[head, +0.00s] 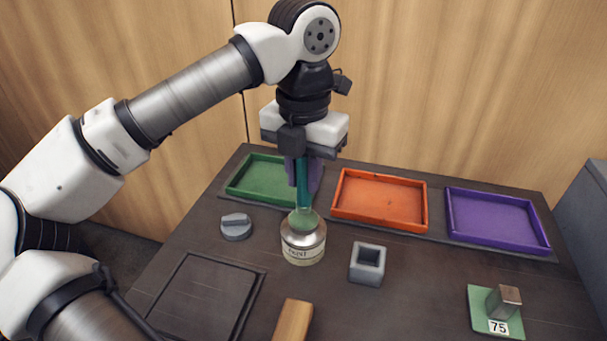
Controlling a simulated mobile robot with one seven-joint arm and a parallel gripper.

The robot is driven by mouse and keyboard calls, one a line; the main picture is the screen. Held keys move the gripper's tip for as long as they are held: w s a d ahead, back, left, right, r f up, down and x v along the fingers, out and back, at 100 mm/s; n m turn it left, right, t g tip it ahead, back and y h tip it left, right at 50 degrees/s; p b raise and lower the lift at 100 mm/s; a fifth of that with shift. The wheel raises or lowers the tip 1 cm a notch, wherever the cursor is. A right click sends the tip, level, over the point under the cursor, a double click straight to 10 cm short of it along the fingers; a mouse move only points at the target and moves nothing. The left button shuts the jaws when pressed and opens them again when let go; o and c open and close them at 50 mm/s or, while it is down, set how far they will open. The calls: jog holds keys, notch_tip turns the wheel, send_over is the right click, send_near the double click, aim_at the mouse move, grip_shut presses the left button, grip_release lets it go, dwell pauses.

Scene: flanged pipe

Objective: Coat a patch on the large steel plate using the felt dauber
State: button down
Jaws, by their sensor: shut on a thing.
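My gripper (303,178) is shut on the teal handle of the felt dauber (303,197), which hangs upright. The dauber's wider green lower part is at the mouth of a small metal pot (303,250) with a pale label. Its felt tip is hidden, and I cannot tell how deep it sits in the pot. A dark square panel with a raised frame (203,300) lies at the lower left. I cannot tell whether it is the large steel plate, and no other large plate shows.
Green (262,182), orange (380,200) and purple (497,220) trays line the back of the dark table. A grey lid-like disc (236,228), a hollow grey block (367,263), a wooden bar (293,320) and a metal block (503,301) on a green "75" base stand around.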

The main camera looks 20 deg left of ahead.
jog(key=shift+r+p, duration=1.4)
jog(key=shift+r, duration=0.95)
jog(key=shift+a+f, duration=0.15)
jog(key=shift+a, duration=0.05)
